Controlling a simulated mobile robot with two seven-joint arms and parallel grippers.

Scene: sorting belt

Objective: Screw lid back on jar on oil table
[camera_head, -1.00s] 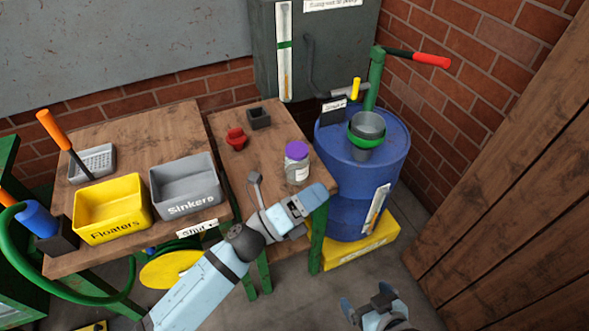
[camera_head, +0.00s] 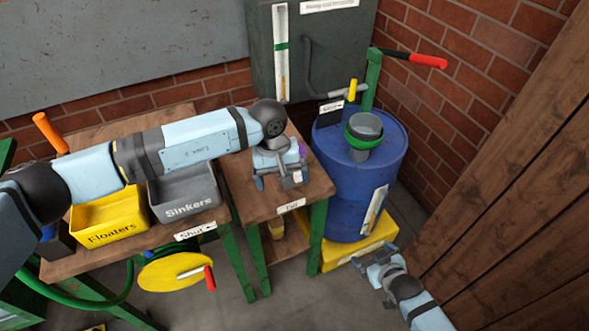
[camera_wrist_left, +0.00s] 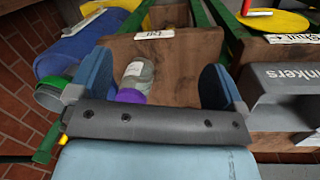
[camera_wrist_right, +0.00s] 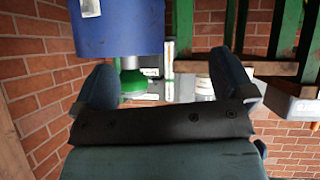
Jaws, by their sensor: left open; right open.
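The clear jar (camera_wrist_left: 139,73) with a white label stands on the wooden oil table (camera_head: 262,203). Its purple lid (camera_wrist_left: 131,96) sits on its top; I cannot tell how tightly. In the head view my left gripper mostly hides the jar, and only a bit of the purple lid (camera_head: 302,149) shows. My left gripper (camera_head: 279,182) is open above the table, pointing down. In the left wrist view the jar appears between the fingers, closer to the left one, with no clear contact. My right gripper (camera_head: 374,262) is open and empty, low by the yellow box at the right.
A blue barrel (camera_head: 345,200) with a green-rimmed funnel (camera_head: 364,130) and a red-handled pump (camera_head: 428,62) stands right of the table. The yellow box (camera_head: 350,252) is under it. The yellow Floaters bin (camera_head: 108,218) and grey Sinkers bin (camera_head: 187,192) are at left.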

